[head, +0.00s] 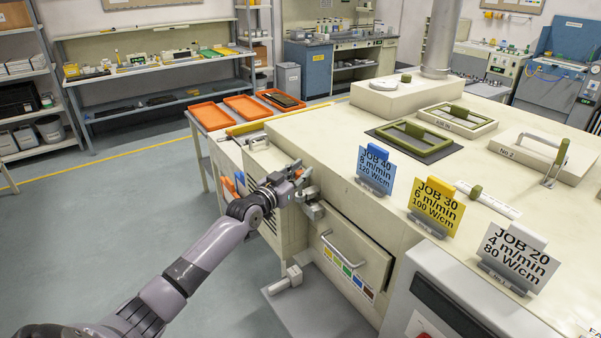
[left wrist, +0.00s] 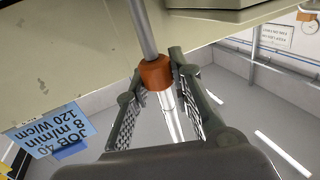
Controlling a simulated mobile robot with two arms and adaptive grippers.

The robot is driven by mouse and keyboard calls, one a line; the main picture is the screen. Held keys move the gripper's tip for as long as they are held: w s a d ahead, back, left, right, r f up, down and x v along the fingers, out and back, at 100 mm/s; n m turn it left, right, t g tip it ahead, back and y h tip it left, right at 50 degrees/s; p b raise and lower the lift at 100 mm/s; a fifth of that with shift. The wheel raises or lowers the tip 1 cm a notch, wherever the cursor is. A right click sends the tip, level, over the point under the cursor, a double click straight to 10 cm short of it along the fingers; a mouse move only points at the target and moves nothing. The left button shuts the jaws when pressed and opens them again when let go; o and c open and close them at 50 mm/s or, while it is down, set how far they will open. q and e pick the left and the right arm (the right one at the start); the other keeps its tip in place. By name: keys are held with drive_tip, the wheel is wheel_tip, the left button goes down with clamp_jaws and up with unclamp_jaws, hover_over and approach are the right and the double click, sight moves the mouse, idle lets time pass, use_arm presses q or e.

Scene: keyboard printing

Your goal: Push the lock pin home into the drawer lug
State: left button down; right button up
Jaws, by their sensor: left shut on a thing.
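My left gripper (head: 304,186) is at the front side of the cream machine, just above and left of the drawer (head: 335,262) with its bar handle (head: 345,248). In the left wrist view my left gripper (left wrist: 158,75) is shut on the orange-brown collar of the lock pin (left wrist: 157,72). The pin's grey rod runs up from the collar toward the cream machine panel. In the head view the fingers hide the pin. A grey metal fitting (head: 314,210), perhaps the drawer lug, sits just below the gripper. How deep the pin sits cannot be told. My right gripper is not in view.
The cream machine top (head: 310,125) holds a blue JOB 40 card (head: 375,170), a yellow JOB 30 card (head: 436,206) and a white JOB 20 card (head: 515,255). A grey pedal (head: 285,280) is on the floor below. Orange trays (head: 210,115) lie behind. Floor at left is clear.

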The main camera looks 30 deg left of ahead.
sight(301, 194)
use_arm(q)
drive_tip(key=shift+f, duration=0.1)
drive_tip(key=shift+f+b, duration=2.3)
drive_tip(key=shift+f, duration=0.2)
drive_tip(key=c, duration=1.3)
unclamp_jaws()
drive_tip(key=shift+c, duration=0.2)
wheel_tip(301, 194, up, 6)
drive_tip(key=p, duration=0.5)
drive_tip(key=shift+r, duration=0.15)
drive_tip(key=shift+s+f, duration=0.1)
drive_tip(key=shift+f, duration=0.1)
drive_tip(key=s, duration=1.2)
drive_tip(key=shift+a, duration=0.15)
